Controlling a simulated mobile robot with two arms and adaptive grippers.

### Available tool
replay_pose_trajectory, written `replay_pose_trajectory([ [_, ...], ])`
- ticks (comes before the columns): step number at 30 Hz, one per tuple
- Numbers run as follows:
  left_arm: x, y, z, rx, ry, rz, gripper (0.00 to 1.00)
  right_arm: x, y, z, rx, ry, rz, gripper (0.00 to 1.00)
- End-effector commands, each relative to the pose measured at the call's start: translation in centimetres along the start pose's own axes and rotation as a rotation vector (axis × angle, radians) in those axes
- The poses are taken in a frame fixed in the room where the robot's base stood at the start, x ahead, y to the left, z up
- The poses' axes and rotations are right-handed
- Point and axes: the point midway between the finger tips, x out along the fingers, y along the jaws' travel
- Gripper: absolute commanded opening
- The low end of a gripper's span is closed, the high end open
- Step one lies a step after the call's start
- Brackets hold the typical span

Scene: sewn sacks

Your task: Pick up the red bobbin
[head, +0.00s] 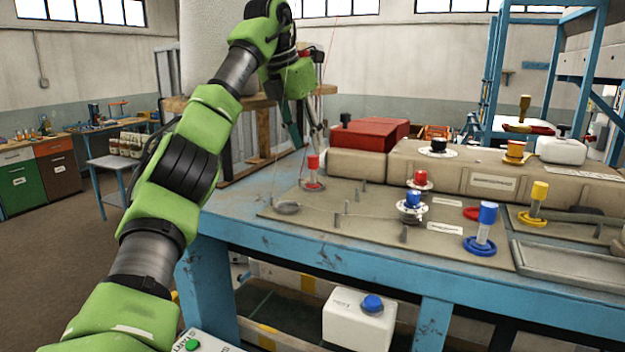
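A red-topped bobbin (313,164) stands upright at the left of the tan work mat (350,228), its lower part pale and its base reddish. Another red-topped piece (420,180) stands farther right, behind a blue-topped one. I cannot tell for certain which of the two the task means. My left gripper (308,146) points down just above and behind the left red bobbin. Its two fingers are spread apart, with nothing seen between them. The exact gap in depth to the bobbin is unclear. My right gripper is not in view.
Small grey pegs stand on the mat. Tan cases and a red box (369,133) line the back. A grey tray (570,262) lies front right.

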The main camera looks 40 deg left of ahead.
Motion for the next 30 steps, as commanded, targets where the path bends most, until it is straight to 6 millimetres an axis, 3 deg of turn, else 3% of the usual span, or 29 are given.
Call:
replay_pose_trajectory([
  [3, 1.8, 0.0, 0.0, 0.001, 0.001, 0.001, 0.37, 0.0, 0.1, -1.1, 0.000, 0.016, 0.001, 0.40],
  [11, 3.6, 0.2, -0.2, 0.000, 0.001, 0.002, 0.37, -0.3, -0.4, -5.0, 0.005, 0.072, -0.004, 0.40],
  [15, 5.4, 0.4, -0.7, 0.000, 0.003, 0.001, 0.37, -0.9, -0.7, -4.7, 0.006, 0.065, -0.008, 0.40],
  [21, 7.6, 0.3, -0.7, 0.001, 0.001, 0.001, 0.37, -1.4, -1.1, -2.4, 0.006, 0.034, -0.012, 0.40],
  [29, 7.9, 0.3, -0.7, 0.001, -0.001, 0.000, 0.37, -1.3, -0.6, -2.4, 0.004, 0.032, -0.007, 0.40],
  [30, 7.9, 0.3, -0.7, 0.001, -0.001, 0.000, 0.27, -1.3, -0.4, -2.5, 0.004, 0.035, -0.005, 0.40],
])
